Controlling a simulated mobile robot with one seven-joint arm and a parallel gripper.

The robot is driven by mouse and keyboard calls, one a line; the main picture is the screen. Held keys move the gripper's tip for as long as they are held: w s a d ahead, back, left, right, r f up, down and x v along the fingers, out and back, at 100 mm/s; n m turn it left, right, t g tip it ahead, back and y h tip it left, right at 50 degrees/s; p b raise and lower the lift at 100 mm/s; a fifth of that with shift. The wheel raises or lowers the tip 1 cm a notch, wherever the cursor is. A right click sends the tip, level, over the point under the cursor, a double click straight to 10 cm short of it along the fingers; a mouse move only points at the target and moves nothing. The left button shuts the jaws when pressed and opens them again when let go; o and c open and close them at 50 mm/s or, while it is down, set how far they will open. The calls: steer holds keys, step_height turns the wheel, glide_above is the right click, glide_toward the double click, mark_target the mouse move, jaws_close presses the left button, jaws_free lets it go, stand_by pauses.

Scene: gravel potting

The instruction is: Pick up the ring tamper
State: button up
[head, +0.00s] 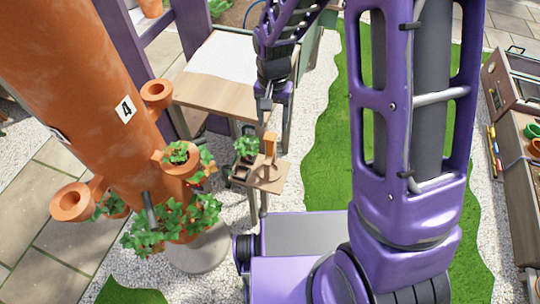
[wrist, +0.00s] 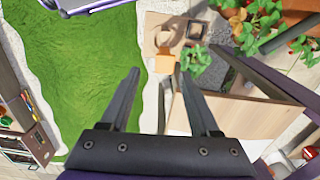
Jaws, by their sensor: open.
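The ring tamper looks like an upright orange-tan handle (head: 270,143) standing on a small wooden shelf (head: 272,186) in the head view. In the wrist view its orange top (wrist: 165,61) shows just beyond and between my fingertips, and a round part shows behind it. My gripper (head: 264,110) is above and slightly left of the tamper in the head view. In the wrist view my gripper (wrist: 157,72) has its two fingers spread apart with nothing between them. The tamper's lower end is hard to make out.
A small plant (head: 246,147) and a dark square pot (head: 241,173) share the shelf, close left of the tamper. A wooden table (head: 215,95) stands behind. A terracotta tower (head: 100,70) with leafy planters is at left. Green grass (head: 325,150) lies to the right.

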mark_target(270, 136)
step_height(270, 136, down, 4)
steer(key=shift+r, duration=0.1)
steer(key=f, duration=0.5)
steer(key=shift+w+a+b, duration=0.3)
steer(key=shift+w+b, duration=0.05)
steer(key=shift+w, duration=0.05)
jaws_close()
